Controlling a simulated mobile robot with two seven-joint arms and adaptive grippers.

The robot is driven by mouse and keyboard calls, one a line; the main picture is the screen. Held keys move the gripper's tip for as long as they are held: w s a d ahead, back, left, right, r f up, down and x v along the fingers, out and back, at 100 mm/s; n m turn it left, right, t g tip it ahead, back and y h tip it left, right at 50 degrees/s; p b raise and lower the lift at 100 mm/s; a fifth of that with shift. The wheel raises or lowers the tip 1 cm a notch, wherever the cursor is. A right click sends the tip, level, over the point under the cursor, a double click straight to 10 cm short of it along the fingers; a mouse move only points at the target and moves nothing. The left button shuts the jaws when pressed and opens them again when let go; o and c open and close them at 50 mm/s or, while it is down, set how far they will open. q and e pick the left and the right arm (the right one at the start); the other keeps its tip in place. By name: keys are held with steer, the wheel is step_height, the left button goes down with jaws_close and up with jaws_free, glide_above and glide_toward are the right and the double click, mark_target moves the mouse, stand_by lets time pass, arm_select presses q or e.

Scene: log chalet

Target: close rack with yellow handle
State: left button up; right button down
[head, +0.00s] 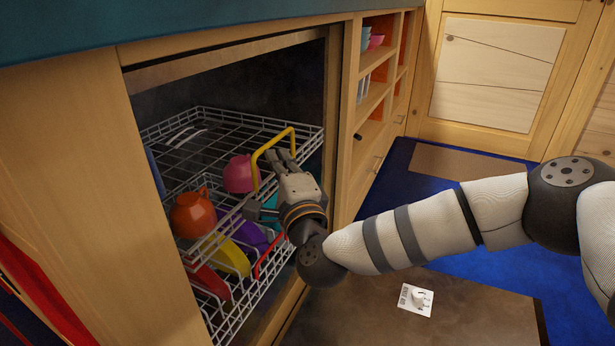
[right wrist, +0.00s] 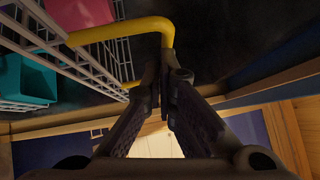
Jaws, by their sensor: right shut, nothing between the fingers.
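The wire rack (head: 305,138) with the yellow handle (head: 257,160) is in the open dishwasher-like cabinet, in the head view. The handle rises as an arch from the rack's front edge; it also shows in the right wrist view (right wrist: 118,31), close in front of the fingertips. My left gripper is not in view.
An orange mug (head: 193,213) and a pink cup (head: 238,174) are in the racks. A red handle (head: 270,258) and colored plates, one yellow (head: 232,258), show lower down. The wooden cabinet frame (head: 333,110) stands close right of the gripper.

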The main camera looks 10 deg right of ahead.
steer(key=w+a, duration=0.1)
steer(key=a+b, duration=0.1)
steer(key=shift+w+a+r, duration=0.1)
steer(key=shift+w+a, duration=0.2)
steer(key=shift+w, duration=0.1)
stand_by(0.3)
